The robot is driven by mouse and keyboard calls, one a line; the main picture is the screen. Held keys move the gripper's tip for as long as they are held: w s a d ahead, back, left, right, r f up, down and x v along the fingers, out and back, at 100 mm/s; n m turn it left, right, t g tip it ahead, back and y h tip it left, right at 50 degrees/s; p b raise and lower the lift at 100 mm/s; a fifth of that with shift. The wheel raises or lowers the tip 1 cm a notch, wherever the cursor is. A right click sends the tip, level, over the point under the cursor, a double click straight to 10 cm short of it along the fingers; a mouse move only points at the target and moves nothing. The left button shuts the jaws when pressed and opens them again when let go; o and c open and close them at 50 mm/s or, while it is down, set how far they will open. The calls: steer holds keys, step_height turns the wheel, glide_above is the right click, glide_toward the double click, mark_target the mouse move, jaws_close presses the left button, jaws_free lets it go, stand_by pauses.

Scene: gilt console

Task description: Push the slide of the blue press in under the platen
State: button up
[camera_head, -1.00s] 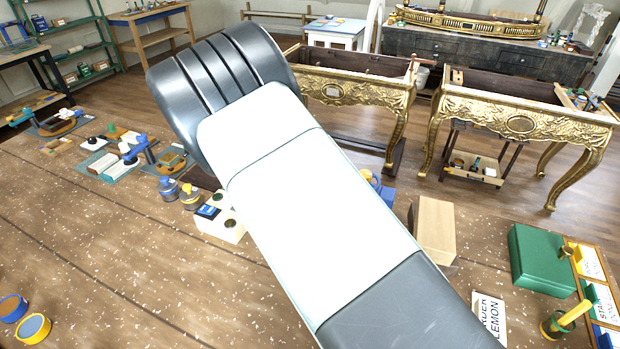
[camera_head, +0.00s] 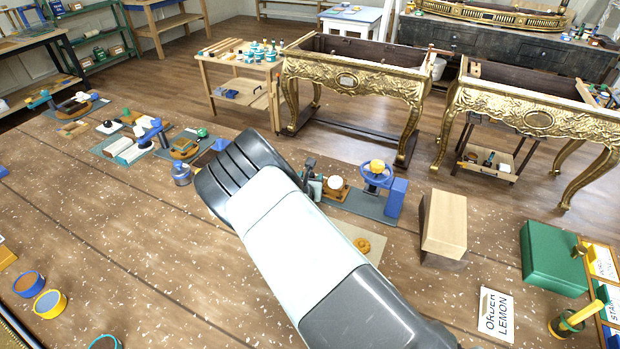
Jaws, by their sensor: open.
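The blue press (camera_head: 395,198) stands near the far edge of the workbench, right of my arm. It has a blue handwheel (camera_head: 376,172) with a yellow piece at its middle and a blue block at its right, on a grey-blue base plate (camera_head: 372,210). A brown wooden piece with a white round top (camera_head: 335,184) sits on the plate, left of the wheel. I cannot tell whether it is on the slide; slide and platen are too small to make out. My arm crosses the middle of the view. My gripper is not visible.
A cardboard-coloured box (camera_head: 444,225) stands right of the press. A ring-shaped orange piece (camera_head: 362,245) lies on a pale board in front of it. A green box (camera_head: 553,258) and an order card (camera_head: 496,314) are farther right.

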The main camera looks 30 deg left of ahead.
mark_target(345, 196)
steer(key=shift+w+f, duration=0.1)
steer(key=shift+w, duration=0.2)
jaws_close()
steer(key=d, duration=1.1)
steer(key=shift+d, duration=0.3)
steer(key=shift+c, duration=0.7)
jaws_free()
steer(key=shift+o, duration=0.7)
steer(key=shift+a, duration=0.1)
steer(key=v, duration=1.1)
